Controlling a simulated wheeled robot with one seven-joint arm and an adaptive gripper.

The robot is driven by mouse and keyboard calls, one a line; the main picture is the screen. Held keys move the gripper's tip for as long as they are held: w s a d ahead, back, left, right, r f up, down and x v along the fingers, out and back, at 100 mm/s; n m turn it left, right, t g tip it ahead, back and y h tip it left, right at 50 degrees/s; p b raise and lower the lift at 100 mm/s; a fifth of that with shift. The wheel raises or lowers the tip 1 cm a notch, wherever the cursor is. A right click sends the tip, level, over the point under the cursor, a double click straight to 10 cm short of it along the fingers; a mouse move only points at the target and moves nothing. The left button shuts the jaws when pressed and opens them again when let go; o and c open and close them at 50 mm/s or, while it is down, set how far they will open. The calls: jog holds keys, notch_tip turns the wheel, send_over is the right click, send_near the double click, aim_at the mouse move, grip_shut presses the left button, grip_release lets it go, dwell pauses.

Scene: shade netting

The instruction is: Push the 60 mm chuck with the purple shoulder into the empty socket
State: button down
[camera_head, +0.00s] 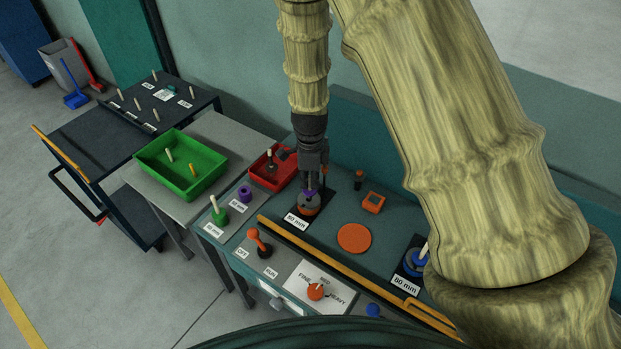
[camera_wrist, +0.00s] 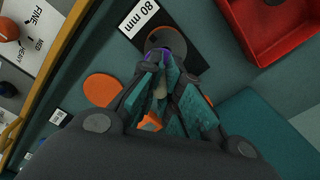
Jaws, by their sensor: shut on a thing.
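My gripper (camera_head: 313,182) points down and is shut on a chuck with a purple shoulder (camera_head: 311,192). The purple also shows between the fingertips in the wrist view (camera_wrist: 172,46). A blue piece with a pale peg (camera_head: 416,262) stands on another black plate at right, labelled 80 mm.
A green piece with a pale peg (camera_head: 218,213) and a purple ring (camera_head: 245,194) stand at left. A red tray (camera_head: 264,185) and a green tray (camera_head: 196,190) lie behind. An orange disc (camera_head: 354,238) and a square orange frame (camera_head: 373,202) lie right. A yellow rail (camera_head: 330,261) runs in front.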

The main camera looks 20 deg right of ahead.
aim_at(309, 189)
jog(key=shift+d, duration=0.1)
jog(key=shift+w+f, duration=0.25)
jog(key=shift+w, duration=0.15)
jog(key=shift+w, duration=0.1)
dwell(0.3)
jog(key=shift+p, duration=0.45)
jog(key=shift+f, duration=2.35)
dwell(1.9)
jog(key=c, duration=1.5)
grip_release()
jog(key=shift+c, duration=0.2)
jog(key=shift+r, duration=0.1)
notch_tip(309, 189, up, 12)
